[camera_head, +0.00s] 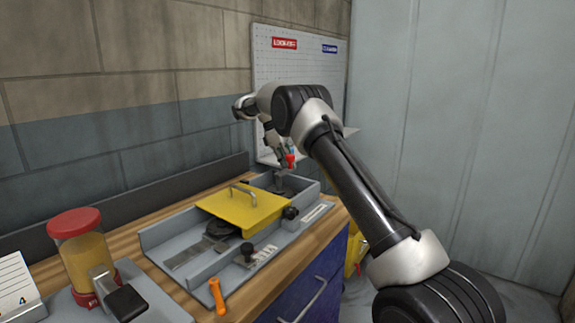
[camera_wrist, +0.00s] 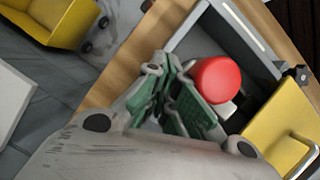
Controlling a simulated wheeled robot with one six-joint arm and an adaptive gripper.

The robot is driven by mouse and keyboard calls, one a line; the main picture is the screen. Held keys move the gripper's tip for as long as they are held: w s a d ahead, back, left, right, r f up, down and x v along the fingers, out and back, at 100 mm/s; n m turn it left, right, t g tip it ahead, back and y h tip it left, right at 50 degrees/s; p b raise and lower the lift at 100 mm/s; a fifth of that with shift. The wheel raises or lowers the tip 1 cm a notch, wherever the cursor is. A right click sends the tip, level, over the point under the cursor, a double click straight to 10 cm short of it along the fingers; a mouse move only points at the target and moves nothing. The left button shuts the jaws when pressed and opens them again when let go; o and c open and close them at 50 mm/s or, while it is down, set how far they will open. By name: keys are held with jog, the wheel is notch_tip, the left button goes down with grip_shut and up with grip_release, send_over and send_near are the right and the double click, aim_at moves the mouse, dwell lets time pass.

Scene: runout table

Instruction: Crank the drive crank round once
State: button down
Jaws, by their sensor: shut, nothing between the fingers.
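My gripper (camera_head: 284,150) is over the far end of the grey machine (camera_head: 195,268) on the bench. Its green-padded fingers, also in the wrist view (camera_wrist: 172,92), are closed with nothing between them. A red knob (camera_head: 291,161) is right beside the fingertips. In the wrist view the red knob (camera_wrist: 217,80) is large, just right of the fingers, with a pale stub below it. I cannot tell whether the fingers touch it, or whether it belongs to the drive crank. A yellow cover (camera_head: 240,210) with a handle lies across the machine.
Black knobs (camera_head: 290,213) (camera_head: 248,250) and an orange handle (camera_head: 217,296) stand along the machine's near side. A red-lidded jar (camera_head: 78,252) is at the left. A pegboard (camera_head: 292,75) is behind. Open floor (camera_wrist: 75,85) lies beyond the bench edge.

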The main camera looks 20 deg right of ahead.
jog(key=s+d+r+m+t+y, duration=0.1)
jog(key=s+r+t, duration=0.1)
jog(key=r, duration=0.8)
jog(key=s+d+r+m+t+y, duration=0.1)
jog(key=r+m+y, duration=0.1)
jog(key=r, duration=0.8)
jog(key=w+a+f+m+t+y, duration=0.1)
jog(key=w+a+f+m+t, duration=0.15)
jog(key=f, duration=0.45)
jog(key=w+a+f+m+t+y, duration=0.1)
jog(key=w+a+f+m, duration=0.1)
jog(key=w+f, duration=0.35)
jog(key=s, duration=0.1)
jog(key=s+f, duration=0.1)
jog(key=s, duration=0.1)
jog(key=s+d, duration=0.1)
jog(key=s, duration=0.1)
jog(key=shift+f, duration=0.35)
